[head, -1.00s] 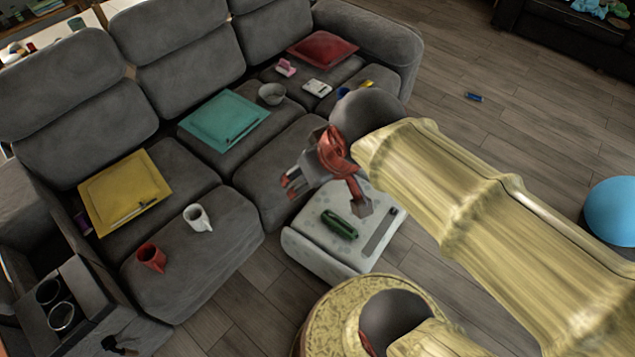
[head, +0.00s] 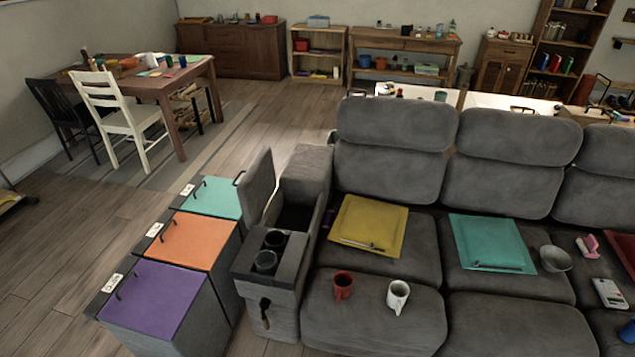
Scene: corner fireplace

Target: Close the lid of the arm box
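The arm box (head: 278,262) is the grey left armrest of the sofa in the head view. Its lid (head: 258,186) stands upright on the left side, so the dark compartment (head: 293,216) behind the cup holders is open. Two dark cup holders sit in the front part of the armrest, and a black lever is on its front face. My gripper is not in view now, so its state and place are hidden.
Lidded bins in purple (head: 152,302), orange (head: 188,240) and teal (head: 213,198) stand left of the armrest.

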